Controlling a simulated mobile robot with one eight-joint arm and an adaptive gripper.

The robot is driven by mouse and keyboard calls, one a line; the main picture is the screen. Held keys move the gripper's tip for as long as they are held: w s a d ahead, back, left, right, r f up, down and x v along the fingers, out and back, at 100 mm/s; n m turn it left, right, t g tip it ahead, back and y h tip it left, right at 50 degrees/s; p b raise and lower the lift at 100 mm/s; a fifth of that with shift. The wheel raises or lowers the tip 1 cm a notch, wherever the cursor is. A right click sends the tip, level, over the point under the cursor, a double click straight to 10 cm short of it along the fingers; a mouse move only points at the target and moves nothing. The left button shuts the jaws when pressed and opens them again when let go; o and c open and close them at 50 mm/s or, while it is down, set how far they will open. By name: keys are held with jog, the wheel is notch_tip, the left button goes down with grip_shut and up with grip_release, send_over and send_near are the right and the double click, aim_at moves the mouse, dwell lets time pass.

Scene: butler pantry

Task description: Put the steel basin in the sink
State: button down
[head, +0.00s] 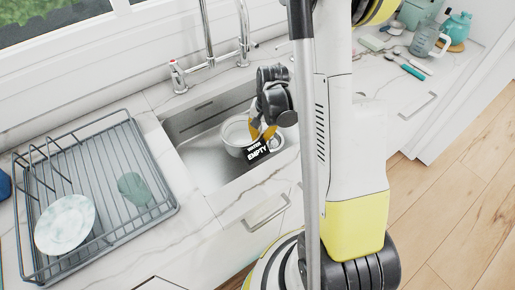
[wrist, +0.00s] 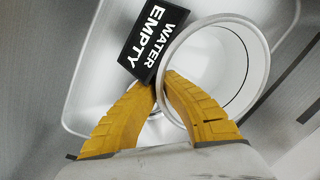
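The steel basin (head: 236,133) is a round, pale metal bowl within the sink (head: 195,157) in the head view. Whether it rests on the sink floor or hangs just above it is hard to tell. My gripper (head: 262,132) reaches down into the sink at the basin's right side. In the wrist view the basin's round rim (wrist: 258,50) shows from above, and the yellow fingertips of my gripper (wrist: 163,84) come together at its wall, pinching it. A black "WATER EMPTY" label covers part of the basin and its edge.
A faucet (head: 207,40) stands behind the sink. A wire dish rack (head: 150,165) with a pale plate (head: 65,223) and a green item (head: 134,187) is at left. A glass jug (head: 426,38), teal kettle (head: 457,27) and utensils lie on the right counter.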

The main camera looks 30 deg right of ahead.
notch_tip(320, 180, down, 4)
jog(key=shift+f+b, duration=0.1)
jog(key=shift+b, duration=0.7)
jog(key=c, duration=1.6)
grip_release()
jog(key=shift+r, duration=0.2)
